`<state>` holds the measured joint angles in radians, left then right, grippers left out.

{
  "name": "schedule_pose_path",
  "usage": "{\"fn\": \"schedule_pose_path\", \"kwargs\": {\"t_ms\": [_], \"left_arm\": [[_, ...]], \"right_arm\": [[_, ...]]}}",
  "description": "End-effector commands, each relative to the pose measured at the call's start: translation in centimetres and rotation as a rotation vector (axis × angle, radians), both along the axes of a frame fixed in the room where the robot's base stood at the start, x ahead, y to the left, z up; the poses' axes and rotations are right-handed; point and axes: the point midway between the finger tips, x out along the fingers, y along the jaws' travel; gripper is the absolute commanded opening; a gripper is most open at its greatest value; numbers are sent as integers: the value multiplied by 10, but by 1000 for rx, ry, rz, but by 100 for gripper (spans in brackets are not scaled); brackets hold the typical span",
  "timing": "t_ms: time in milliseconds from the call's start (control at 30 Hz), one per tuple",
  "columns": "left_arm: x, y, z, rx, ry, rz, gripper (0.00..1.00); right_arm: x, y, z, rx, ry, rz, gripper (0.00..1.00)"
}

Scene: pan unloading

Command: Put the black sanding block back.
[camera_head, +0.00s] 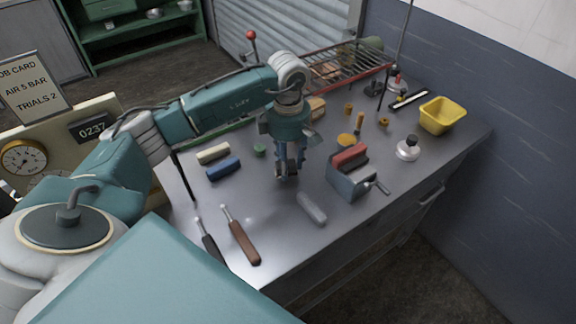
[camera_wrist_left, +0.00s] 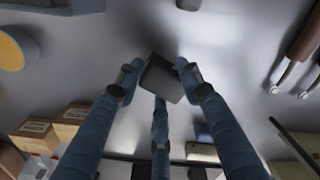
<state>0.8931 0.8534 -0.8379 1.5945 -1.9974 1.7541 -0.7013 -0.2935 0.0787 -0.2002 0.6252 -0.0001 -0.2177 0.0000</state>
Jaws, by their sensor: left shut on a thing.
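My left gripper (camera_head: 287,172) points down above the metal bench and is shut on a dark block, the black sanding block (camera_wrist_left: 162,80). In the left wrist view the block sits between the fingertips, tilted, and in the head view it is mostly hidden by the fingers. A grey-blue holder (camera_head: 352,184) with a red block (camera_head: 350,156) in its top stands right of the gripper. A blue block (camera_head: 223,168) and a cream block (camera_head: 213,153) lie to the left. A grey block (camera_head: 312,208) lies in front, near the bench edge. My right gripper is not in view.
Two handled tools, one brown (camera_head: 243,243) and one black (camera_head: 209,245), lie at the front left. A white bottle (camera_head: 407,150), a yellow bin (camera_head: 442,116) and a red wire rack (camera_head: 345,68) stand right and behind. Bare bench (camera_head: 265,205) lies below the gripper.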

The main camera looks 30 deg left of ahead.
Motion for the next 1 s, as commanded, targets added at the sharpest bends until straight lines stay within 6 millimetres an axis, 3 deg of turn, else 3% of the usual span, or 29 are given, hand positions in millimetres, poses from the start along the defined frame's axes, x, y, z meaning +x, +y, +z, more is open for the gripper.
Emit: {"fn": "schedule_pose_path", "kwargs": {"t_ms": [200, 567, 600, 667, 1000], "left_arm": [[0, 0, -22, 0, 0, 1, 12], [0, 0, -28, 0, -1, 1, 12], [0, 0, -25, 0, -1, 1, 45], [0, 0, -25, 0, -1, 1, 56], [0, 0, -20, 0, 0, 1, 56]], "right_arm": [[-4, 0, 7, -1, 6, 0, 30], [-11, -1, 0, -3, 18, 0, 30], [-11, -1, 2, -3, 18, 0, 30], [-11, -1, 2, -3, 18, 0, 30], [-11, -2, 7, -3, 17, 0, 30]]}}
